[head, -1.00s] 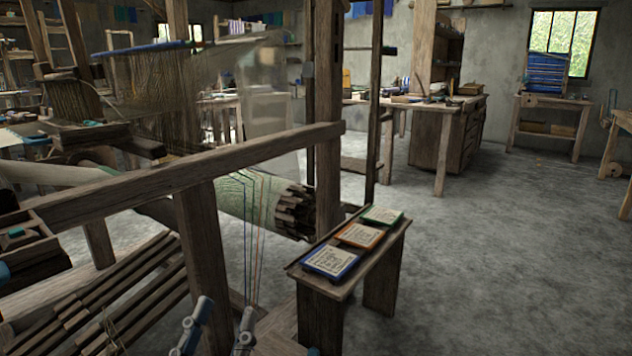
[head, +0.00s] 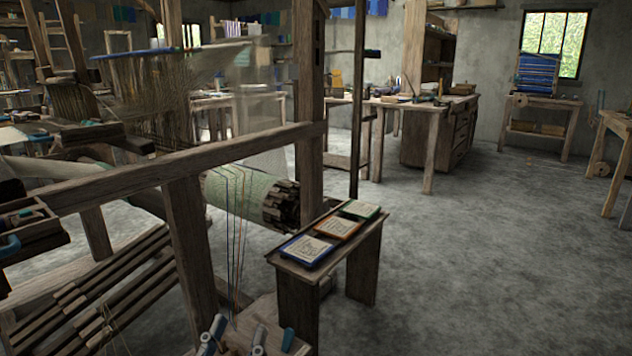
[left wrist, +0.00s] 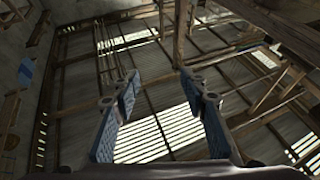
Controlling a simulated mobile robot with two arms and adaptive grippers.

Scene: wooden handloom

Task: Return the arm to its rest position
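My left gripper (head: 236,332) shows at the bottom edge of the head view, with two grey fingers pointing up and apart. Only the finger ends show there; the rest of the arm is below the frame. In the left wrist view the same gripper (left wrist: 160,79) is open, with its blue-padded fingers wide apart and nothing between them. That wrist camera looks up at the slatted roof (left wrist: 150,140). My right gripper is in neither view.
The wooden loom frame (head: 186,240) stands close at left, with coloured cords (head: 238,215) hanging behind the gripper. A small bench (head: 300,264) with three framed cards stands right of it. Open concrete floor (head: 470,260) lies to the right.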

